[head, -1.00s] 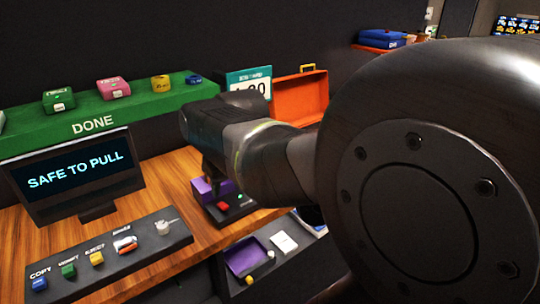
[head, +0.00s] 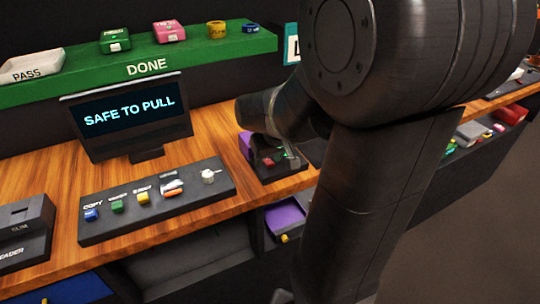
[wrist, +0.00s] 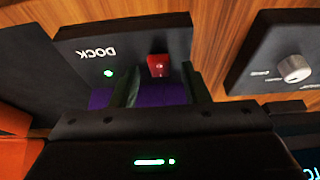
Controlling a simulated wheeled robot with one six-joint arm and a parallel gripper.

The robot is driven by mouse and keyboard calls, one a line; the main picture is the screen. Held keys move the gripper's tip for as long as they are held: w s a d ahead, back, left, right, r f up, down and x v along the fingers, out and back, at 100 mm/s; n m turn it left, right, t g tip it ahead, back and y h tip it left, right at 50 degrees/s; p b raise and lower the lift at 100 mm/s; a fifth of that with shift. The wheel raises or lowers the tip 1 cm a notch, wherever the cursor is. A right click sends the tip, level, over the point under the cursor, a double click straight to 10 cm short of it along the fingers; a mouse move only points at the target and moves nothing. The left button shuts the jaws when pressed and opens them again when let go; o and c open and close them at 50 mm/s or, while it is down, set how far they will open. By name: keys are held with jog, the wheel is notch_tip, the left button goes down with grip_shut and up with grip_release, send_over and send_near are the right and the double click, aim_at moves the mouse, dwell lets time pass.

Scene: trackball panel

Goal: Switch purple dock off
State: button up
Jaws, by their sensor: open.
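The purple dock is a black base (head: 284,172) with a purple block (head: 245,145) at its back, on the wooden bench. A red switch (head: 268,162) sits on the base. In the wrist view the dock's black panel (wrist: 75,48) reads DOCK upside down, with a lit green light (wrist: 108,73) and the red switch (wrist: 158,66). My gripper (wrist: 160,72) is open, its two fingers on either side of the switch in that view. Purple shows between the fingers. I cannot tell whether either finger touches the switch. In the head view my arm partly covers the dock.
A screen (head: 130,116) reads SAFE TO PULL. A black button panel (head: 155,203) with a white knob (head: 208,175) lies left of the dock. A green DONE shelf (head: 195,54) runs behind. A purple tray (head: 285,216) sits below the bench edge. Bare wood separates panel and dock.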

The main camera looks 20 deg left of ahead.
grip_shut()
jog(key=y+b, duration=0.1)
jog(key=b, duration=0.2)
jog(key=shift+d+f+t, duration=0.1)
jog(key=shift+f+t, duration=0.25)
jog(key=shift+t, duration=0.05)
jog(key=y+b, duration=0.1)
jog(key=b, duration=0.1)
jog(key=t+b, duration=0.1)
jog(key=b, duration=0.2)
jog(key=t+y+b, duration=0.1)
jog(key=b, duration=0.1)
jog(key=shift+s+d+f+y+b, duration=0.1)
jog(key=shift+s+d+y+b, duration=0.2)
jog(key=shift+t+b, duration=0.3)
jog(key=shift+b, duration=0.2)
jog(key=shift+y, duration=0.3)
jog(key=shift+r, duration=0.25)
grip_release()
jog(key=shift+s+d+r, duration=0.1)
jog(key=shift+r, duration=0.05)
